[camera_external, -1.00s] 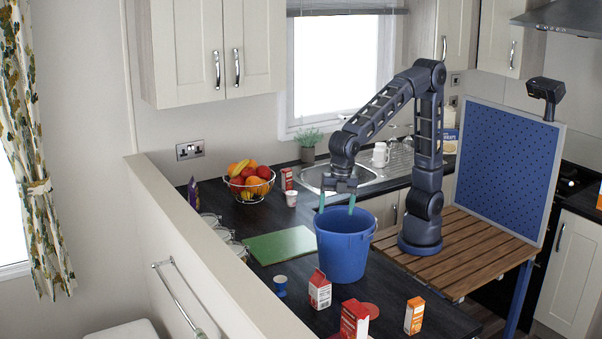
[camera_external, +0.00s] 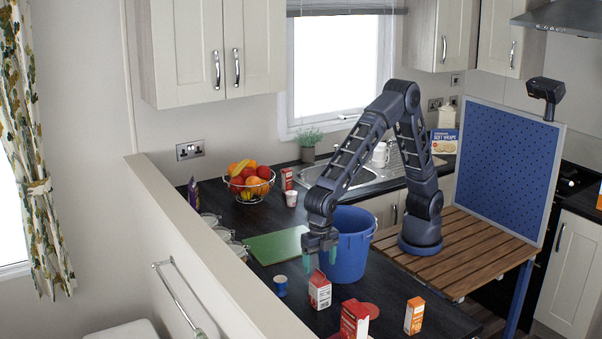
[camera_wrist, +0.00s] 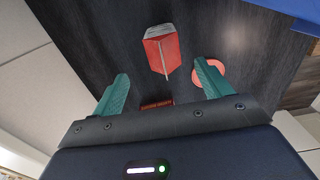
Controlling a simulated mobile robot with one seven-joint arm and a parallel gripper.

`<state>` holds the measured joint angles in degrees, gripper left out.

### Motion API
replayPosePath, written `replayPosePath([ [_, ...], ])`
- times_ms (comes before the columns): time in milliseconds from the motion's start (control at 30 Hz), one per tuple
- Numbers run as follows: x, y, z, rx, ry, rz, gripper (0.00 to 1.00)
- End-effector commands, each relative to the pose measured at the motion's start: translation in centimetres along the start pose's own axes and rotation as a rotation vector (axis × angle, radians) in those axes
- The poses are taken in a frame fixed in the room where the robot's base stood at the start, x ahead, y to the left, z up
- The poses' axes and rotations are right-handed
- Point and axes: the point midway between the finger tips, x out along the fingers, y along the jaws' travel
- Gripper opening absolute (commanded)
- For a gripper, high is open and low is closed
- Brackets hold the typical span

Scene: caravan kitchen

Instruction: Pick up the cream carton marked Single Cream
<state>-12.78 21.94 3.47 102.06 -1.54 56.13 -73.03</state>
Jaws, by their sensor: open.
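My gripper (camera_external: 320,262) is open and empty, pointing down just above a small red-and-white carton (camera_external: 319,291) on the dark worktop. In the wrist view my gripper's (camera_wrist: 162,70) green fingers are spread apart, with a narrow red lettered strip (camera_wrist: 157,104) low between them. A taller red carton (camera_external: 354,320) stands nearer the front; a red carton with a pale top shows in the wrist view (camera_wrist: 162,50) beyond the fingers. An orange-and-white carton (camera_external: 414,316) stands to the right. The lettering is too small for me to tell which carton is marked Single Cream.
A blue bucket (camera_external: 349,248) stands close behind and right of my gripper. A blue cup (camera_external: 280,286) is to the left, and a red disc (camera_external: 370,310) lies by the taller carton. A green board (camera_external: 278,246) lies farther back. The pale partition (camera_external: 215,260) borders the worktop.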

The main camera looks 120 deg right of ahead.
Motion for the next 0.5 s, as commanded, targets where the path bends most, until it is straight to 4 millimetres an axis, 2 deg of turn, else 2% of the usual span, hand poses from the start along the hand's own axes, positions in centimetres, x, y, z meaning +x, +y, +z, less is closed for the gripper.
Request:
replayPosePath([
  [100,1.2,0.0,0.0,0.000,0.000,0.000,0.77],
  [367,2.5,-0.1,0.1,0.001,0.000,0.001,0.77],
  [500,4.1,-0.4,0.1,0.002,0.000,-0.001,0.77],
])
